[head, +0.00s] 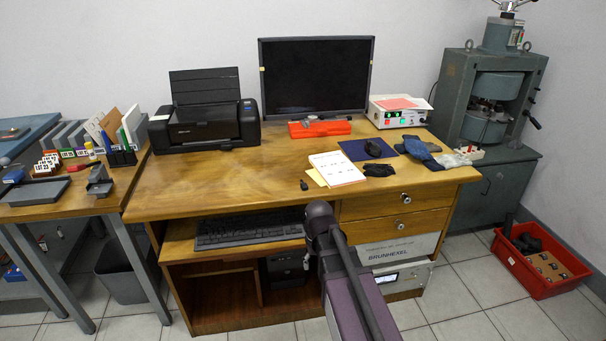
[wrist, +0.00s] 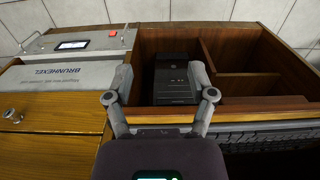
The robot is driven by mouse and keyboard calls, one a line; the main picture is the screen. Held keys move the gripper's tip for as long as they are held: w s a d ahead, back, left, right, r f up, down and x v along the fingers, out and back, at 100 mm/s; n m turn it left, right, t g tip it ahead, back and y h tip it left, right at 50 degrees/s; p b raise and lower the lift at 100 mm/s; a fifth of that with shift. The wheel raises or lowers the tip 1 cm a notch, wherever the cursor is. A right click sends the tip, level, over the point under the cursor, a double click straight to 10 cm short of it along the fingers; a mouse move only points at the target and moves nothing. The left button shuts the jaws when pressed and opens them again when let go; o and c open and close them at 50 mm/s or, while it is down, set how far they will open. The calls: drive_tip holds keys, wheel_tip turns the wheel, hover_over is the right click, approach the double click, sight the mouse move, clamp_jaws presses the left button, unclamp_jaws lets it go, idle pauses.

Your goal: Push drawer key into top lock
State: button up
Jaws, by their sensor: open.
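The top drawer (head: 375,206) of the wooden desk is shut. A round silver fitting, either its lock or knob (head: 404,197), is on its front; I cannot tell whether a key is in it. Another silver fitting (head: 407,227) is on the drawer below. A small black item (head: 304,185) lies on the desktop near the front edge; it may be the drawer key, but it is too small to tell. My gripper (wrist: 161,80) is open with nothing between its fingers. It is in front of the desk, beside the drawers. In the wrist view one silver fitting (wrist: 13,115) shows at the left.
A keyboard (head: 249,230) lies on the shelf left of the drawers. Below the drawers is a grey BRUNHEXEL unit (head: 400,248). A red crate (head: 540,261) stands on the floor at right.

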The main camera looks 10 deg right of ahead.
drive_tip(key=w+r+p, duration=1)
drive_tip(key=r+p, duration=0.3)
drive_tip(key=r, duration=0.1)
drive_tip(key=w+r+p, duration=1.1)
drive_tip(key=r+p, duration=0.2)
drive_tip(key=r, duration=0.1)
drive_tip(key=shift+w+n, duration=0.25)
drive_tip(key=shift+n, duration=0.15)
drive_tip(key=shift+d+f, duration=0.1)
drive_tip(key=b, duration=0.8)
hover_over(304, 184)
wheel_tip(304, 184, down, 8)
drive_tip(key=shift+w+f, duration=0.15)
drive_tip(key=shift+f, duration=0.1)
drive_tip(key=shift+f, duration=0.1)
drive_tip(key=shift+f+b, duration=2.5)
drive_tip(key=shift+b, duration=0.25)
drive_tip(key=c, duration=0.9)
